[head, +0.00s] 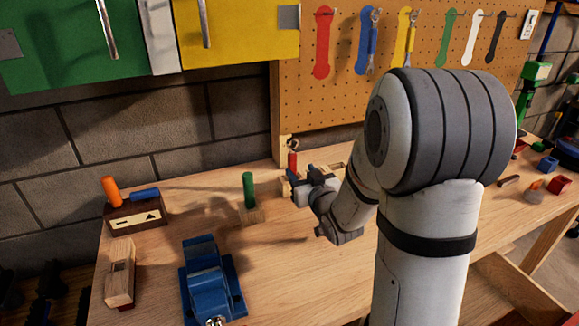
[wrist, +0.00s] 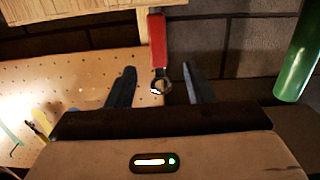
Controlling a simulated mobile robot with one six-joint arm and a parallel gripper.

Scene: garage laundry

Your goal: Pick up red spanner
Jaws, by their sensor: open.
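The red spanner (head: 292,161) stands upright at the back of the workbench, with its metal ring end on top. In the wrist view the spanner (wrist: 157,40) shows its red handle and its ring end between my two fingers, with a gap on each side. My gripper (head: 299,178) is open beside the spanner's lower part in the head view. The wrist view shows my gripper (wrist: 159,68) with both dark fingers apart and nothing clamped. The spanner's lower end is partly hidden by my gripper in the head view.
A green handle (head: 248,190) stands in a wooden block left of my gripper. A blue vise (head: 212,282) sits at the front. A wooden box with an orange handle (head: 110,191) is farther left. The pegboard (head: 345,100) with hanging spanners rises behind.

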